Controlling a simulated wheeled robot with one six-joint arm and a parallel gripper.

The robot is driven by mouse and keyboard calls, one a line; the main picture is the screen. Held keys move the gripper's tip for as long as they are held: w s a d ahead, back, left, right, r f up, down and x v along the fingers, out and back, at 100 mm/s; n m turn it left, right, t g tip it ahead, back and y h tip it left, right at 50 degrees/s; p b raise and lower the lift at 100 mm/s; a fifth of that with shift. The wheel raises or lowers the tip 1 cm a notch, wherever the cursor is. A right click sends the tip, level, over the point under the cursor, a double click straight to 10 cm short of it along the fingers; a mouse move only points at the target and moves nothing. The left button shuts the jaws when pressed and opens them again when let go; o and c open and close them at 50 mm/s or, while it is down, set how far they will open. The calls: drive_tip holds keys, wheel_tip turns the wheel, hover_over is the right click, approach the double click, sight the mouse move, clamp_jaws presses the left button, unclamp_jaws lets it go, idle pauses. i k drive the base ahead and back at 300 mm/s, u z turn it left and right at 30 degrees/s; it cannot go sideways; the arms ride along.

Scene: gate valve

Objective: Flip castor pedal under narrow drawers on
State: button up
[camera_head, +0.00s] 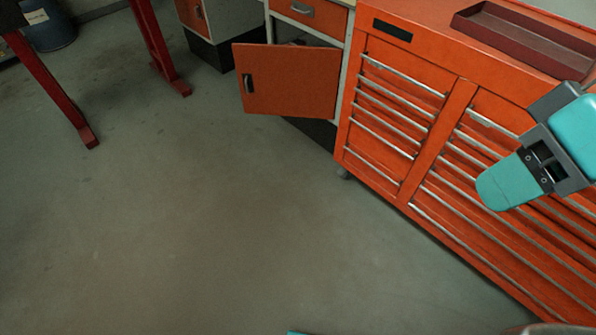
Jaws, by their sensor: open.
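The orange tool cabinet (355,140) stands at the right. Its narrow drawers (398,112), with long silver handles, form the left column. A small dark castor (343,173) shows under the cabinet's left corner, below these drawers. The castor's pedal is too small and shaded to make out, and I cannot tell its position.
An open orange cupboard door (288,82) juts out left of the cabinet. A dark red tray (525,38) lies on the cabinet top. Red table legs (160,55) and a blue drum (48,24) are at the upper left. The grey floor (200,225) in front is clear.

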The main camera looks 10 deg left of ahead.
sight(341, 170)
drive_tip(key=u, duration=0.9)
drive_tip(key=i, duration=1.15)
drive_tip(key=z, duration=0.8)
